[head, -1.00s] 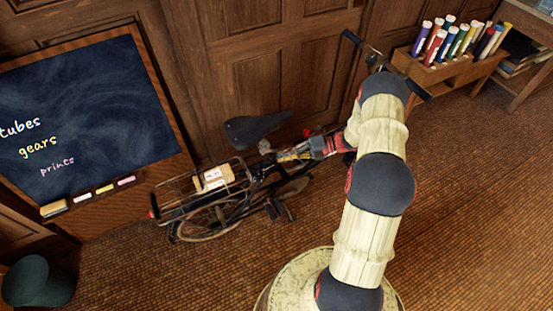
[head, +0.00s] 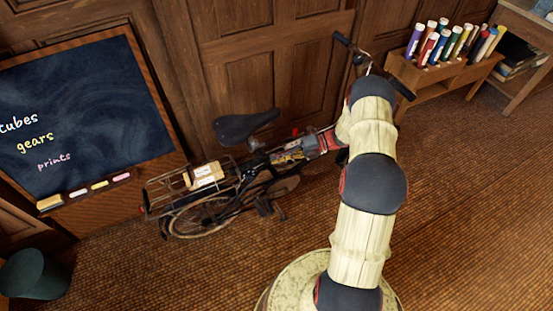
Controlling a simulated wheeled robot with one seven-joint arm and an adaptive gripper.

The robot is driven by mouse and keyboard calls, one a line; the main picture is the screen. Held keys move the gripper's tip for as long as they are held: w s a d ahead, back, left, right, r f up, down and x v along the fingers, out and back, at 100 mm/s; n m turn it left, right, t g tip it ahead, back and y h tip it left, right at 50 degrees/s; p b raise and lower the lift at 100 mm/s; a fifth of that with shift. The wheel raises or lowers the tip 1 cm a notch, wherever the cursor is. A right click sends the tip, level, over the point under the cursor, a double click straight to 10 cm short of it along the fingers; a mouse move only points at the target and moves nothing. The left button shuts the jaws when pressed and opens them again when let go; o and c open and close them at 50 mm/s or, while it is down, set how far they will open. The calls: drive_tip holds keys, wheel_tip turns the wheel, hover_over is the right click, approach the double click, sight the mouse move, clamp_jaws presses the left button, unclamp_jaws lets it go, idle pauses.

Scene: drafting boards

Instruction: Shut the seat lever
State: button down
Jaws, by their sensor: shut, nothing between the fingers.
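A dark bicycle (head: 205,215) leans along the panelled wall, with its black saddle (head: 243,126) towards the wall. The seat lever cannot be made out for certain; the area under the saddle is small, dark and partly covered by my gripper. My gripper (head: 259,163) is just below and slightly right of the saddle, close to the seat post and frame. It is shut and empty. Whether it touches the bicycle cannot be told. A small red part (head: 295,132) shows just beyond my wrist; what it belongs to is unclear.
The rear rack holds a pale box (head: 206,174). A chalkboard (head: 85,115) stands at left above a dark green bin (head: 35,274). A wooden rack of coloured tubes (head: 440,75) stands at the back right. The brown floor (head: 470,200) is clear at right.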

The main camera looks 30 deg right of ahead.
drive_tip(key=d+r+p, duration=0.1)
drive_tip(key=d+r, duration=0.1)
drive_tip(key=d, duration=0.5)
drive_tip(key=shift+s+d+r+p, duration=0.2)
drive_tip(key=shift+s+d+p, duration=0.1)
drive_tip(key=shift+p, duration=0.1)
